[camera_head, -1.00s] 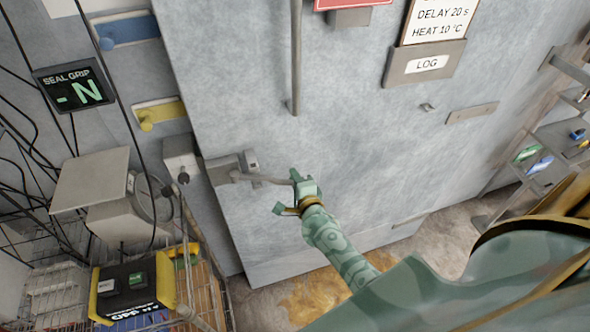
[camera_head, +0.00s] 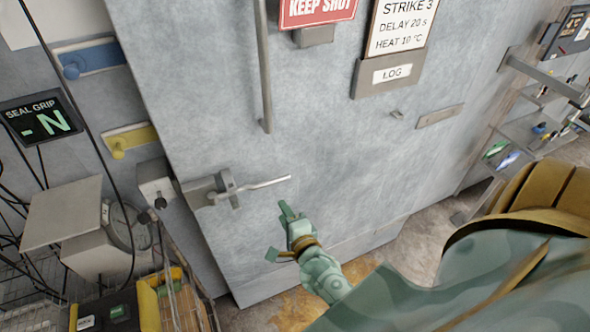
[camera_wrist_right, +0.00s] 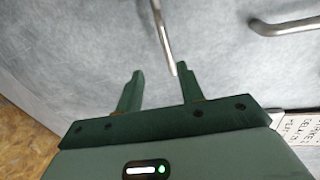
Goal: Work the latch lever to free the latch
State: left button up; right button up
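The latch lever (camera_head: 262,185) is a grey metal bar reaching right and slightly up from the latch body (camera_head: 205,191) near the door's left edge. My right gripper (camera_head: 277,231) is open and empty, just below and right of the lever's free end. In the right wrist view, the lever (camera_wrist_right: 161,38) points down toward the gap between my open fingers (camera_wrist_right: 160,78). Its tip appears near the right finger; I cannot tell whether they touch. My left gripper is out of view.
A long door handle (camera_head: 263,70) stands above the latch. A grey box with a dial (camera_head: 98,236) and a wire basket are at the lower left. The strike plate block (camera_head: 156,181) sits beside the latch. Bare door surface lies right of the lever.

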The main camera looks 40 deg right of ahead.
jog(key=v, duration=0.7)
dwell(0.3)
